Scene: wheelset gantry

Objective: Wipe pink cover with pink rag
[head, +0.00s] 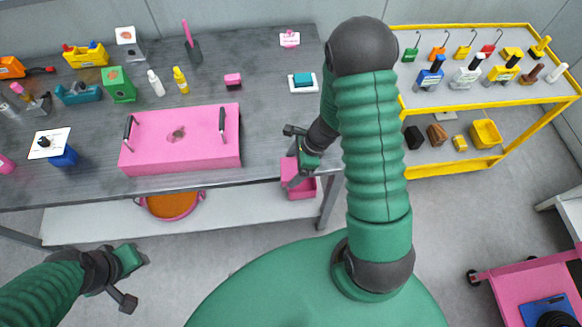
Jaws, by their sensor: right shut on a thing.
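The pink cover (200,152) is a wide box-like lid with two black handles, lying near the front of the grey table. A dark stain (176,133) shows on its top. My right gripper (291,157) is at the table's front edge, to the right of the cover and apart from it. It is shut on a pink thing (289,168), which looks like the pink rag but is partly hidden by the gripper. My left gripper (136,281) is open and empty, low in front of the table.
Bottles, tools and small boxes stand along the back and left of the table (255,50). A pink bin (302,188) shows below the gripper near the edge. An orange basin (170,204) is on the lower shelf. A yellow cart (480,97) stands at the right.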

